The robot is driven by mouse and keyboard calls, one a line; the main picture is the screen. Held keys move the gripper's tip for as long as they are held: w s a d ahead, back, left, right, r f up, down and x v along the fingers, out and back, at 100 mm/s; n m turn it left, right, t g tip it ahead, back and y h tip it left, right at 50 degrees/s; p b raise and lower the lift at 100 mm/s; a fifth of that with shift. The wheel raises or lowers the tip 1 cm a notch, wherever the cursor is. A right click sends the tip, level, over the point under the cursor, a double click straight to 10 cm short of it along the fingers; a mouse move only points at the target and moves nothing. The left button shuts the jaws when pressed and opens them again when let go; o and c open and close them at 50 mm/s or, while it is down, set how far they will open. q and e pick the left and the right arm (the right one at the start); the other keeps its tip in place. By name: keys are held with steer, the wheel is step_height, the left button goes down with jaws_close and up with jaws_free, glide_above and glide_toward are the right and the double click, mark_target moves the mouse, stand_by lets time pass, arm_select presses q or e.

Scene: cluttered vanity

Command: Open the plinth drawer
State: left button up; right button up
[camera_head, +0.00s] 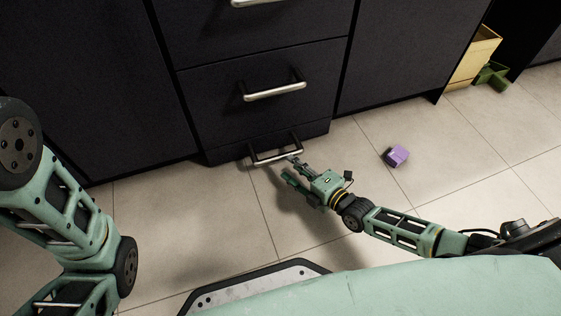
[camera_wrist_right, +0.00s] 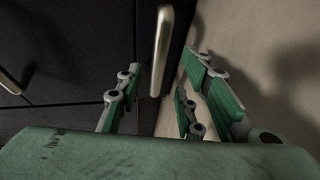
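The plinth drawer (camera_head: 228,152) is the low dark front at the foot of the cabinet in the head view. It looks shut. Its metal bar handle (camera_head: 275,156) stands out just above the floor. My right gripper (camera_head: 290,168) is open and empty, close to the right part of this handle. In the right wrist view the handle (camera_wrist_right: 161,50) lies ahead, in line with the gap between the spread fingers of my right gripper (camera_wrist_right: 160,78). I see no contact with it. My left arm shows at the left of the head view, but its gripper is out of view.
A drawer with a bar handle (camera_head: 274,92) sits above the plinth drawer. A purple block (camera_head: 397,155) lies on the tiled floor to the right. A yellow box (camera_head: 474,57) and a green container (camera_head: 492,74) are at the upper right. The floor before the plinth is otherwise clear.

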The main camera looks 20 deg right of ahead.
mark_target(281, 157)
steer(key=b+x, duration=0.3)
steer(key=x, duration=0.2)
steer(key=shift+w+a+f, duration=0.1)
steer(key=shift+a+f, duration=0.05)
steer(key=shift+w+a+b, duration=0.25)
steer(key=shift+w+b, duration=0.1)
steer(key=shift+w, duration=0.15)
steer(key=shift+c, duration=0.7)
jaws_close()
